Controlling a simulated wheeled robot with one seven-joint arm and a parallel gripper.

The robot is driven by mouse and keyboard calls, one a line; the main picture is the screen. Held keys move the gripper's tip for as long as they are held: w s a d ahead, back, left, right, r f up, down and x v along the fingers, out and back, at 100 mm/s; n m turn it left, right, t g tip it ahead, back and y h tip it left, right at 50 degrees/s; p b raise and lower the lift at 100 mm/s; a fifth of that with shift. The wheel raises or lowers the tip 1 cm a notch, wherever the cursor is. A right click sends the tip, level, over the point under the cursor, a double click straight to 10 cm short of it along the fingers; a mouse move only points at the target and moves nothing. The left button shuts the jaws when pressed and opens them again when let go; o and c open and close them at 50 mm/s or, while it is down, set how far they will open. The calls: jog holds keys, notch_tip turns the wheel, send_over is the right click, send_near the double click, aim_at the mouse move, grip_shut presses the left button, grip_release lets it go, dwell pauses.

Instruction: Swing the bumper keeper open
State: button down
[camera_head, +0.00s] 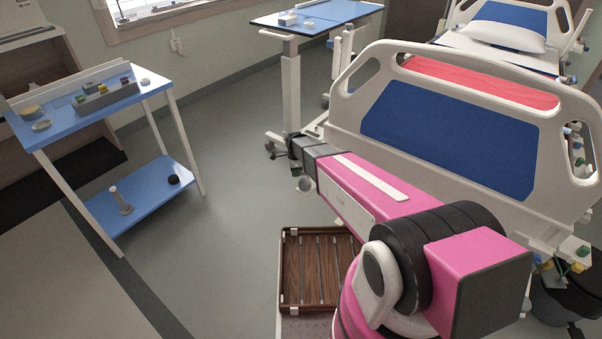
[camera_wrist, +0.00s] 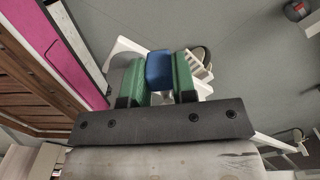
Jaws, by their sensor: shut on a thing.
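In the wrist view my gripper (camera_wrist: 157,76) has two green fingers closed on the sides of a small blue piece (camera_wrist: 159,66). White parts (camera_wrist: 126,48) lie behind and beside the fingers. I cannot tell from the frames whether the blue piece is the bumper keeper's handle, or how far the keeper is swung. In the head view my pink arm reaches toward the bed's foot end, and my fingers and the blue piece cannot be made out there.
The bed's footboard (camera_head: 450,140) stands close behind my arm. A blue-topped overbed table (camera_head: 335,14) is at the back. A blue two-level cart (camera_head: 60,117) stands at the left. A brown slatted tray (camera_head: 318,268) is low beside my arm. Grey floor (camera_head: 225,215) is clear between cart and bed.

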jog(key=shift+w+d+m, duration=0.25)
jog(key=shift+w+m, duration=0.6)
jog(key=shift+m, duration=0.75)
jog(key=shift+w+d+m, duration=0.25)
jog(key=shift+w+m, duration=0.55)
jog(key=shift+m, duration=0.8)
jog(key=shift+w+d+m, duration=0.25)
jog(key=shift+w+m, duration=0.6)
jog(key=shift+m, duration=0.75)
jog(key=c, duration=0.9)
grip_release()
jog(key=shift+r, duration=0.15)
notch_tip(320, 180, up, 11)
jog(key=shift+f, duration=0.2)
jog(key=shift+c, duration=0.4)
